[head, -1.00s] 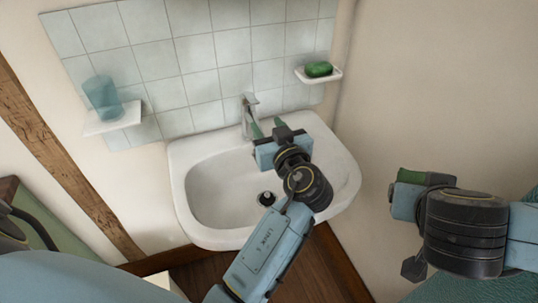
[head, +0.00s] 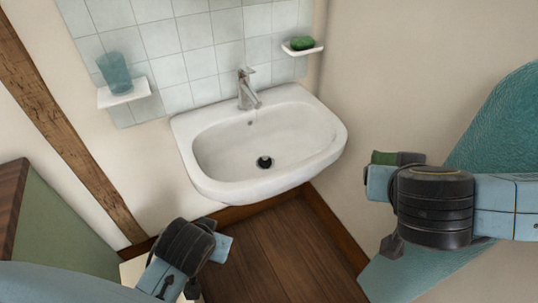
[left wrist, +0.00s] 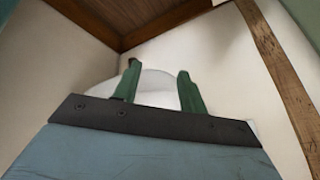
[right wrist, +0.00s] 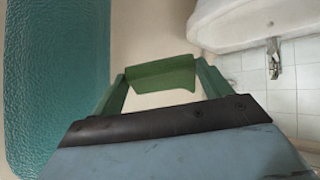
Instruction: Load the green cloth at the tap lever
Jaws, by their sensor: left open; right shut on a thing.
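The green cloth (right wrist: 160,74) is a small flat piece between the fingertips of my right gripper (right wrist: 158,84), which is shut on it.
A shelf (head: 112,100) at left holds a blue tumbler (head: 115,73). A shelf (head: 290,50) at right holds a green soap-like block (head: 302,43). A green cabinet (head: 60,235) stands at left. The basin is empty, with a dark drain (head: 264,162).

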